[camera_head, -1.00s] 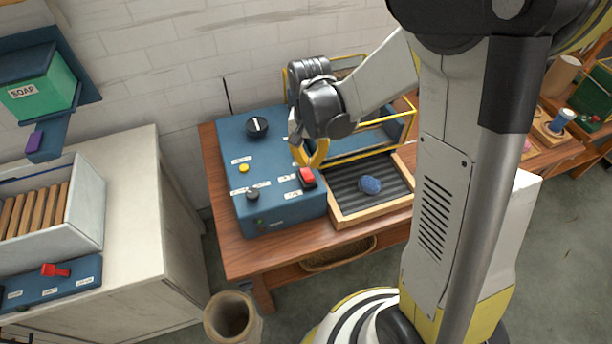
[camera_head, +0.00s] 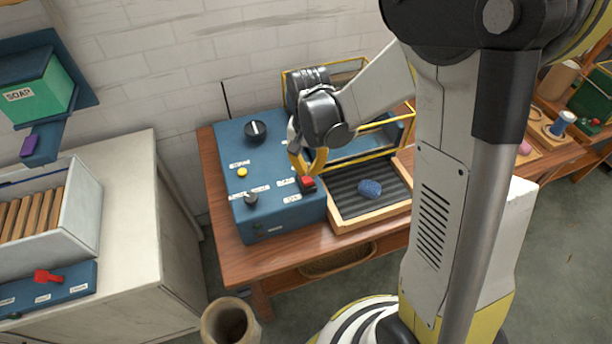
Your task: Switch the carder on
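The carder is a blue machine (camera_head: 268,209) on a wooden table. Its top carries a black dial (camera_head: 255,131), a yellow button (camera_head: 242,172), a dark knob (camera_head: 250,198) and a red switch (camera_head: 308,183) near the right edge. Contact and finger gap are unclear. The small labels are too blurred to read.
A yellow guard frame (camera_head: 372,133) stands behind the bed, close to my gripper. A white cabinet (camera_head: 130,215) to the left holds a box and a blue panel with a red lever (camera_head: 47,276). A tan tube (camera_head: 231,322) stands in front.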

